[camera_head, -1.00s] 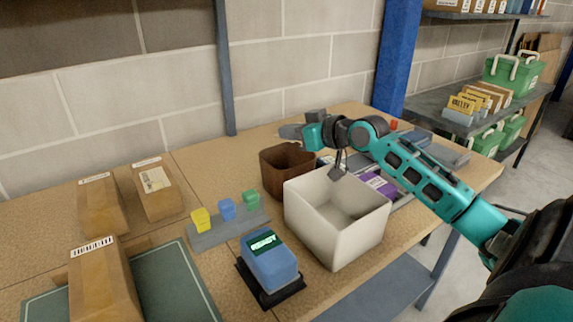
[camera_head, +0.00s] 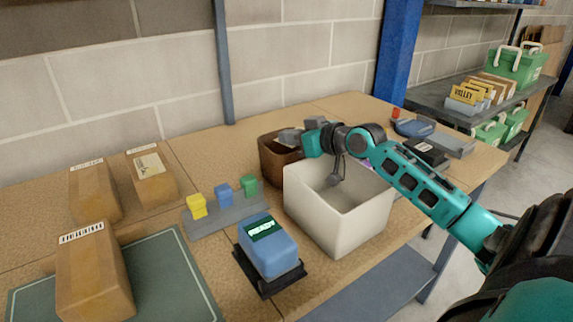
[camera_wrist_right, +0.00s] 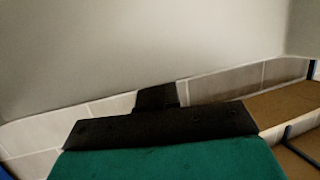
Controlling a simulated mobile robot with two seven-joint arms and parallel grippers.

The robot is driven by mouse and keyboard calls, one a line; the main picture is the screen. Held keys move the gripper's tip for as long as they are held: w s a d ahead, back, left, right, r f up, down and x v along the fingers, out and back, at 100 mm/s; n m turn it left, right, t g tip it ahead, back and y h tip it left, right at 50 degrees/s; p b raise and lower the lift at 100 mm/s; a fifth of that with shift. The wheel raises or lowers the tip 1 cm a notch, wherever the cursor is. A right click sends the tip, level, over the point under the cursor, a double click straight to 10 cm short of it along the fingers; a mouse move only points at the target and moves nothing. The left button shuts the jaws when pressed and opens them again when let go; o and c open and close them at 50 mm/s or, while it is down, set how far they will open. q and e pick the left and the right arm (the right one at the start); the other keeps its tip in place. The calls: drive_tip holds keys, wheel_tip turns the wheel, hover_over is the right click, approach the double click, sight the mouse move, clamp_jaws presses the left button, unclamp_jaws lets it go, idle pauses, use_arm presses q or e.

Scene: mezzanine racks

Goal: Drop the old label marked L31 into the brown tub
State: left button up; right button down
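The brown tub (camera_head: 275,168) stands on the table behind the white bin, below the wall. My right gripper (camera_head: 290,138) reaches over its opening from the right, its grey end above the tub's rim. I cannot tell whether its fingers are apart or closed. In the right wrist view, a dark finger part (camera_wrist_right: 157,96) shows in front of a large pale surface that I cannot identify. No label marked L31 can be read in either view. My left gripper is out of view.
The open white bin (camera_head: 340,220) stands close in front of the tub, under my right arm. A blue block marked READY (camera_head: 268,248), a rack with coloured blocks (camera_head: 225,215) and brown boxes (camera_head: 90,275) lie to the left. Grey trays (camera_head: 450,140) stand at right.

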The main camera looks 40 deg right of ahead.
drive_tip(key=c, duration=1.4)
unclamp_jaws()
drive_tip(key=shift+o, duration=0.6)
drive_tip(key=shift+v, duration=3.6)
drive_tip(key=shift+s+r, duration=0.1)
drive_tip(key=shift+s, duration=0.05)
drive_tip(key=shift+r, duration=0.1)
